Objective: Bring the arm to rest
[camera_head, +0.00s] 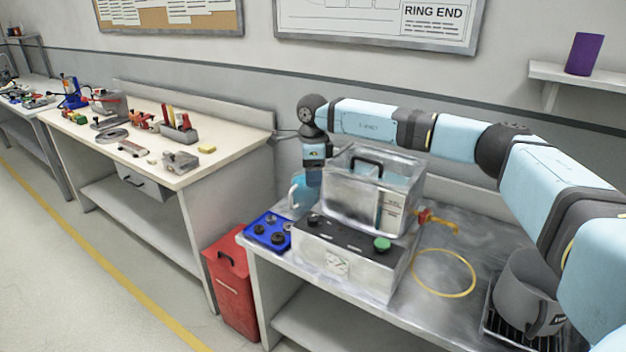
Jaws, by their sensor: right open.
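My right arm (460,141) comes in from the right and reaches over the metal bench to the back left. Its gripper (313,184) points down beside the left wall of a clear-walled metal tank (355,205). A light blue handled vessel (297,193) stands right by the gripper, partly hidden behind the tank and a control box. The gripper is open; its fingertips are small and partly hidden, and I cannot tell whether they touch the vessel. My left gripper is not in view.
A control box (345,262) with a green knob (382,244) stands before the tank. Around it are a blue tray (268,233), a yellow hose loop (446,295) and a grey jug (522,290). A red bin (233,290) stands left of the bench.

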